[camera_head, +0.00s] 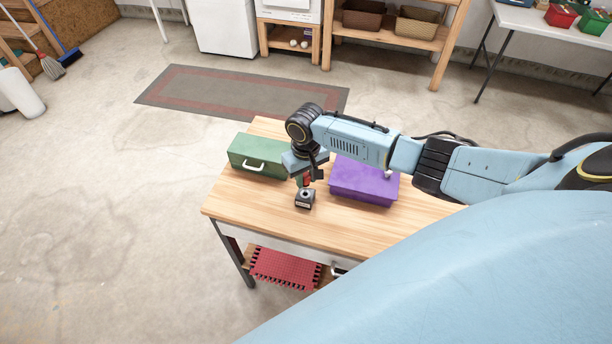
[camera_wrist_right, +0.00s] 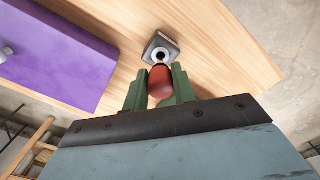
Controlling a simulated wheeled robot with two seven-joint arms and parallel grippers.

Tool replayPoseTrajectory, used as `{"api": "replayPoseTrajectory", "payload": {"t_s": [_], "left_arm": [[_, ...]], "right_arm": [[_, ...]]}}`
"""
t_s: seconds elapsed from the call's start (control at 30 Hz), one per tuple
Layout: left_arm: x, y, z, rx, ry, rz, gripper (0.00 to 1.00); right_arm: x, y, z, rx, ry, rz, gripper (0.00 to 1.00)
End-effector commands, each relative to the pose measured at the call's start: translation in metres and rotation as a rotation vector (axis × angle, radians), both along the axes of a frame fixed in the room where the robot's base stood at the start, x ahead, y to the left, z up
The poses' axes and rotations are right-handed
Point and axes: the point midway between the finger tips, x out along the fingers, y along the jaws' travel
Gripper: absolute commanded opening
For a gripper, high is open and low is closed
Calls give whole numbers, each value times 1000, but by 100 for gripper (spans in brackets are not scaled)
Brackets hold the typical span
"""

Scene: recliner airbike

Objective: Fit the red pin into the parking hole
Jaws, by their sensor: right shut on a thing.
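My right gripper (camera_head: 307,179) is shut on the red pin, above the workbench. In the right wrist view the red pin (camera_wrist_right: 160,83) sits between the two green fingers of the gripper (camera_wrist_right: 160,90). A small dark grey block (camera_head: 304,202) with a round parking hole stands on the bench just below the gripper. In the wrist view the block (camera_wrist_right: 170,42) and its light-ringed hole lie just beyond the pin. The pin's far end overlaps the hole's near edge in that view, and I cannot tell whether they touch. My left gripper is not in view.
A green box (camera_head: 248,158) stands left of my right gripper and a purple box (camera_head: 362,186) stands to its right. The purple box is also in the wrist view (camera_wrist_right: 60,50). The wooden bench top (camera_head: 265,205) is clear around the block's front and left. A red mat (camera_head: 285,268) lies below.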

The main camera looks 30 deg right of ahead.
Motion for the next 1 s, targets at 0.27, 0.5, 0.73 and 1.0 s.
{"api": "replayPoseTrajectory", "payload": {"t_s": [0.27,0.5,0.73,1.0], "left_arm": [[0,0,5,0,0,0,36],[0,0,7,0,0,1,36],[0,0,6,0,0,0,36],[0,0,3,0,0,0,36]], "right_arm": [[0,1,1,1,0,0,3],[0,0,0,0,-1,0,3],[0,0,-1,0,0,0,3],[0,0,-7,0,0,-1,3]]}}
